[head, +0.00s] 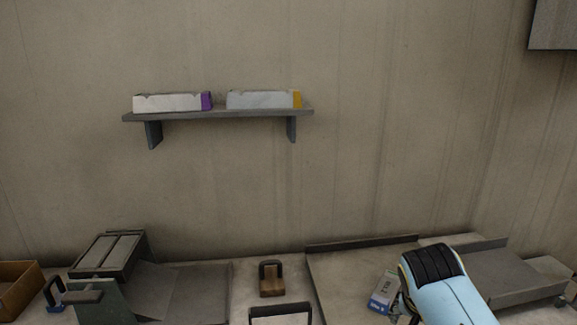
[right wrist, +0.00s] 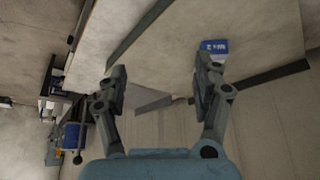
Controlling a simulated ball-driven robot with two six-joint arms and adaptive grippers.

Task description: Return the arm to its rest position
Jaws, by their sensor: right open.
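My right arm shows at the lower right of the head view as a light blue link with a black ribbed part; its fingers are largely hidden there. In the right wrist view my right gripper (right wrist: 160,90) is open, its two grey fingers well apart with nothing between them. A blue and white box (head: 381,292) stands on the counter beside the right arm in the head view. A blue and white box (right wrist: 213,47) also shows just beyond the right-hand fingertip in the wrist view; I cannot tell whether they touch. My left gripper is not in view.
A wall shelf (head: 220,114) holds two pale boxes. On the counter are a grey machine (head: 108,300) at left, a wooden block with a dark handle (head: 272,287), and a brown open box (head: 15,285). A low ledge (head: 360,243) runs behind the right-hand tray.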

